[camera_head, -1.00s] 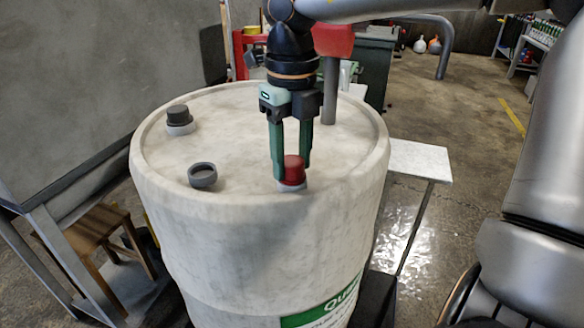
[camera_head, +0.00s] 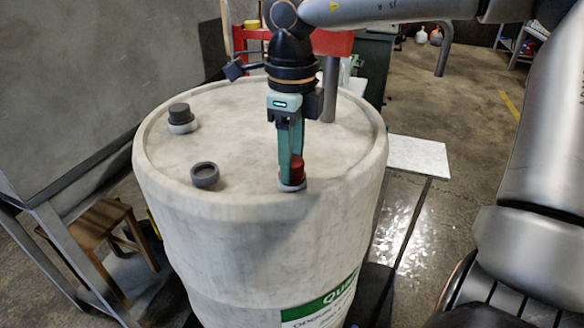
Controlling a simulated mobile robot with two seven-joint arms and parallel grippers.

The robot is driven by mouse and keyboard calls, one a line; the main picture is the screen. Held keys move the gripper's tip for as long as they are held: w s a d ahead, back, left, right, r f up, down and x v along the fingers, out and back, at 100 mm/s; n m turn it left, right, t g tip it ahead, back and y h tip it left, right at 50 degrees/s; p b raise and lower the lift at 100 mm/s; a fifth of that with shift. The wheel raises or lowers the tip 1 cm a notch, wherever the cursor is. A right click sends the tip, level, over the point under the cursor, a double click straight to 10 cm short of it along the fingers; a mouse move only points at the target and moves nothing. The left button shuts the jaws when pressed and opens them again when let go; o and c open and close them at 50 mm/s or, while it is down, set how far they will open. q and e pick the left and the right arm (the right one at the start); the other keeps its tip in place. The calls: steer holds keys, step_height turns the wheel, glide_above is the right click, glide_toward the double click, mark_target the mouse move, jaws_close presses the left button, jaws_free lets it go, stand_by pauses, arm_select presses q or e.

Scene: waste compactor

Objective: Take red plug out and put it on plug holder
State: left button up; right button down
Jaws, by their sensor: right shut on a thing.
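The red plug (camera_head: 298,169) stands upright in a grey ring near the front right rim of the big pale drum (camera_head: 240,237). My right gripper (camera_head: 291,172) reaches down from above and is shut on the red plug; its green fingers partly hide it. A grey, hollow ring (camera_head: 204,175) on the drum's top, left of the plug, may be the plug holder; it looks empty. My left gripper is not in view.
A black plug (camera_head: 179,112) sits in a pale ring at the drum top's back left. A post rises at the back right. A white table (camera_head: 418,155) stands right of the drum and a wooden stool (camera_head: 100,228) at lower left.

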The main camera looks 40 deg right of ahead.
steer(key=n, duration=0.2)
steer(key=shift+r+n+p, duration=0.1)
steer(key=shift+n+p, duration=0.3)
steer(key=shift+n, duration=0.5)
steer(key=shift+n+p, duration=0.45)
steer(key=shift+n, duration=0.45)
steer(key=n, duration=0.3)
steer(key=shift+p, duration=0.35)
steer(key=shift+c, duration=1.4)
jaws_free()
steer(key=shift+c, duration=0.4)
